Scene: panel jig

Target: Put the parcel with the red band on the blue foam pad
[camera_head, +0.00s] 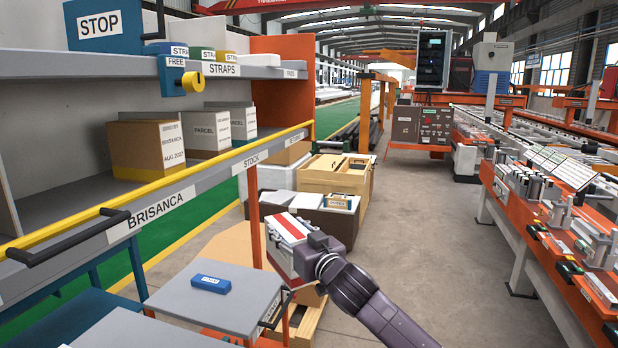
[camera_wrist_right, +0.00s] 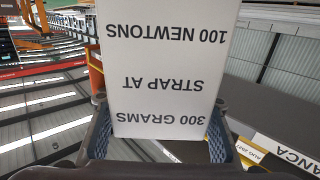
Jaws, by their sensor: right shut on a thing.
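The parcel with the red band (camera_head: 290,229) is a white box with a red stripe on top, in the middle of the head view. My right gripper (camera_head: 309,252) is shut on it and holds it up, to the right of the grey table. In the right wrist view the parcel (camera_wrist_right: 163,60) shows a white face with upside-down print, between the two fingers of my gripper (camera_wrist_right: 160,118). A small blue slab with a white label (camera_head: 209,284), which looks like the blue foam pad, lies on the grey tabletop with nothing on it. My left gripper is out of view.
The grey tabletop (camera_head: 180,304) is otherwise clear. A shelf rack with a yellow rail (camera_head: 170,192) and parcels (camera_head: 150,148) stands above it at left. An orange post (camera_head: 254,215) rises behind the table. Wooden crates (camera_head: 335,176) stand behind; an orange bench (camera_head: 530,230) is at right.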

